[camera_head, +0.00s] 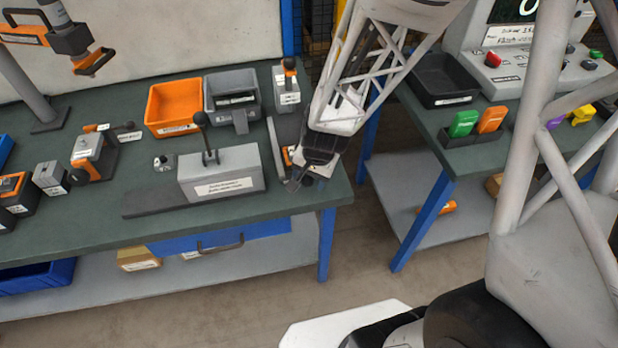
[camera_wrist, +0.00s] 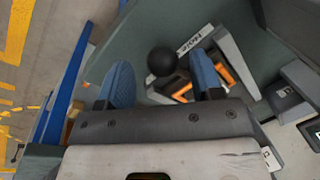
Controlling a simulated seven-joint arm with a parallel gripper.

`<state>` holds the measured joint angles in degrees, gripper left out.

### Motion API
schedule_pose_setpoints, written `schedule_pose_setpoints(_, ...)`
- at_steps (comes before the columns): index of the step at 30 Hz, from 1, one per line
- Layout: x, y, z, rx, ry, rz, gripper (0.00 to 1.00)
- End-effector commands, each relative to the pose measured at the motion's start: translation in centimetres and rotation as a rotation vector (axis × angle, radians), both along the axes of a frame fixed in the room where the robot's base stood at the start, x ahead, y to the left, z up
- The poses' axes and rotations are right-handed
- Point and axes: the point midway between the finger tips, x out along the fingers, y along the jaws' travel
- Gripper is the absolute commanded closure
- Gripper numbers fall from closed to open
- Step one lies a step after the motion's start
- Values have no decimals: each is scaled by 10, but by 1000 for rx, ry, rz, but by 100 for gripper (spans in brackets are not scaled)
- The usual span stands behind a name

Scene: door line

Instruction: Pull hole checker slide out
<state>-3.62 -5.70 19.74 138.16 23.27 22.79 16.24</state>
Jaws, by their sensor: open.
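The hole checker (camera_wrist: 230,65) is a grey fixture with orange parts and a white label, partly readable as "HOLE", in the wrist view. A black ball knob (camera_wrist: 162,61) stands at its near side, apparently on the slide; the slide itself is mostly hidden. My gripper (camera_wrist: 162,80) is open, with a blue-padded finger on either side of the knob in the picture. I cannot tell whether either finger touches it. In the head view my gripper (camera_head: 300,182) is over the bench's right end and hides much of the hole checker (camera_head: 287,156).
A grey lever fixture (camera_head: 222,174) stands left of my gripper on the green bench (camera_head: 90,240). Behind are an orange bin (camera_head: 173,106) and a grey bin (camera_head: 232,92). A second bench (camera_head: 460,158) stands right, across a gap.

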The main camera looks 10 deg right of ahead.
Motion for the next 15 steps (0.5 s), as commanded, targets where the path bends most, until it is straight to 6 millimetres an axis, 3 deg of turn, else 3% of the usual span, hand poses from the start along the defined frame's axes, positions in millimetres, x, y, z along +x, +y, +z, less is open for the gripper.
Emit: schedule_pose_setpoints(15,-6,-8,53,1,-3,-1,40)
